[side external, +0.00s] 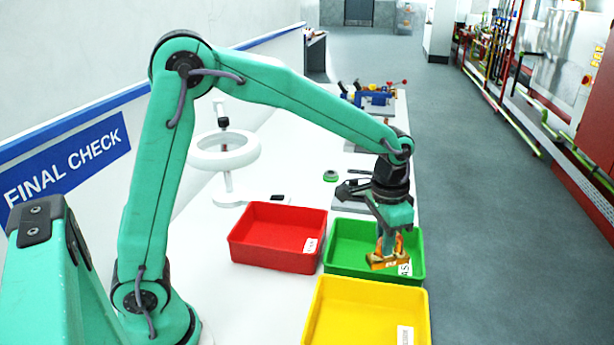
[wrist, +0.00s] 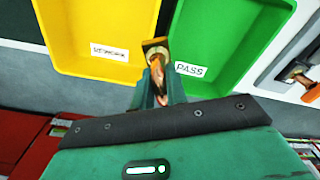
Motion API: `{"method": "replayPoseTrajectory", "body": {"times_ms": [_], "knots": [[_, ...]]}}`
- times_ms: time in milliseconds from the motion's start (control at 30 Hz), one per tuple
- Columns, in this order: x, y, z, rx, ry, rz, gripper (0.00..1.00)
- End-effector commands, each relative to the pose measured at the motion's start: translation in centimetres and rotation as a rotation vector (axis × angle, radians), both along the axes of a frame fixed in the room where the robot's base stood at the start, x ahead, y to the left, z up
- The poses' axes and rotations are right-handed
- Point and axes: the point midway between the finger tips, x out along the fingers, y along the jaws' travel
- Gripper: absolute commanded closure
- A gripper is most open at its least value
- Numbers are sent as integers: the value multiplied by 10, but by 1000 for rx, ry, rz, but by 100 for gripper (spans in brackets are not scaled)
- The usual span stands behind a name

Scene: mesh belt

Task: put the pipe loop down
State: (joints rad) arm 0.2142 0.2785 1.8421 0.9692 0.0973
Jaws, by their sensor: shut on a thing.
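The pipe loop (side external: 388,260) is a copper-orange piece with a brassy end. My gripper (side external: 386,236) is shut on it and holds it in front of the green tray (side external: 345,264), near that tray's label. In the wrist view the pipe loop (wrist: 155,52) sticks out from between the fingers of my gripper (wrist: 158,85), over the gap between the yellow tray (wrist: 88,62) and the green tray (wrist: 216,75). The green tray's label reads PASS. The far side of the loop is hidden by the fingers.
A red tray (side external: 278,262) stands left of the green tray, and the yellow tray (side external: 365,335) stands in front. A white ring lamp (side external: 224,150) stands at the back left. Tools and a blue vise (side external: 375,98) are at the far end of the white table.

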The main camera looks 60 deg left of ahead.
Motion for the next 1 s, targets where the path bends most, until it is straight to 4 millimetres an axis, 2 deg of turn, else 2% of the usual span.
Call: {"method": "replayPoseTrajectory", "body": {"times_ms": [200,467,667,1000], "knots": [[-8,-13,2,-3,0,16,100],[-6,-9,-1,-2,1,19,100],[4,8,-13,0,1,20,100],[32,52,-45,5,0,19,100]]}}
